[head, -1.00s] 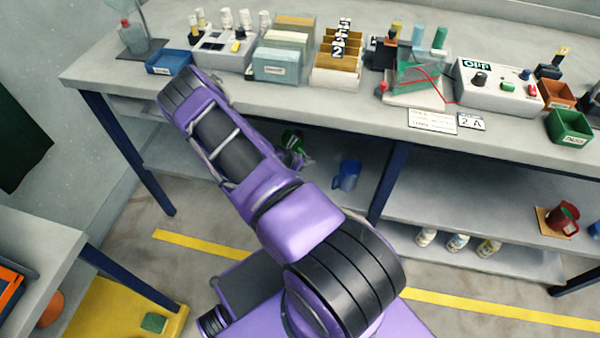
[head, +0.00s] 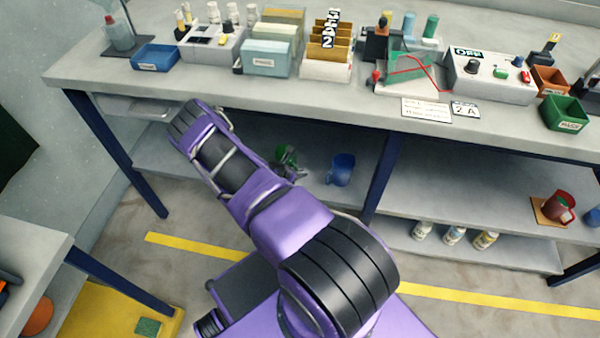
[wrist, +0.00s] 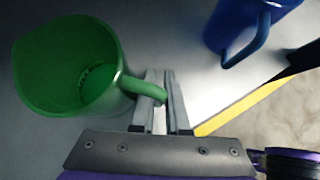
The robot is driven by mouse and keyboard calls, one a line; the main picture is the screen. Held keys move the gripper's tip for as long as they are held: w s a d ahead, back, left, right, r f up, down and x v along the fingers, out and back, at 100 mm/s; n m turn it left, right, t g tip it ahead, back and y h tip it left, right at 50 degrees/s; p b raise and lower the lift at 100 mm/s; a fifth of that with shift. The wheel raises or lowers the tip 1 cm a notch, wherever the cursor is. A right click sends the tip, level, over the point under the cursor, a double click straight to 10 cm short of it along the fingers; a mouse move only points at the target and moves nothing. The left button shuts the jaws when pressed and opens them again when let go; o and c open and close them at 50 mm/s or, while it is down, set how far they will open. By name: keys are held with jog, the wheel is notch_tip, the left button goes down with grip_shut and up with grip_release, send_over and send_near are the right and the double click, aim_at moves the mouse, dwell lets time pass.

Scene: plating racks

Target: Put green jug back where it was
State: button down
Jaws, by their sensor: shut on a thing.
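The green jug (wrist: 82,75) is at the left of the wrist view, its handle pointing right. My gripper (wrist: 161,82) is shut on that handle. In the head view the green jug (head: 284,154) shows beyond my forearm, with my gripper (head: 291,172) at its near side, partly hidden by the arm. The jug is over or on the lower shelf (head: 350,138) under the bench; I cannot tell whether it touches. A blue jug (head: 341,170) stands to its right on that shelf, apart from it, and also shows in the wrist view (wrist: 240,28).
The benchtop (head: 225,95) is just above the shelf space, carrying boxes, bins and devices. A navy leg (head: 382,180) stands right of the blue jug. A red jug (head: 560,206) sits on a brown mat on the right shelf. Several small bottles (head: 455,236) stand below.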

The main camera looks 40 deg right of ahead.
jog(key=c, duration=0.9)
grip_release()
jog(key=shift+f, duration=0.15)
jog(key=shift+r, duration=0.3)
jog(key=p+v, duration=0.2)
jog(key=v, duration=1)
jog(key=shift+a+f+p, duration=0.1)
jog(key=shift+p, duration=0.3)
jog(key=shift+w, duration=0.1)
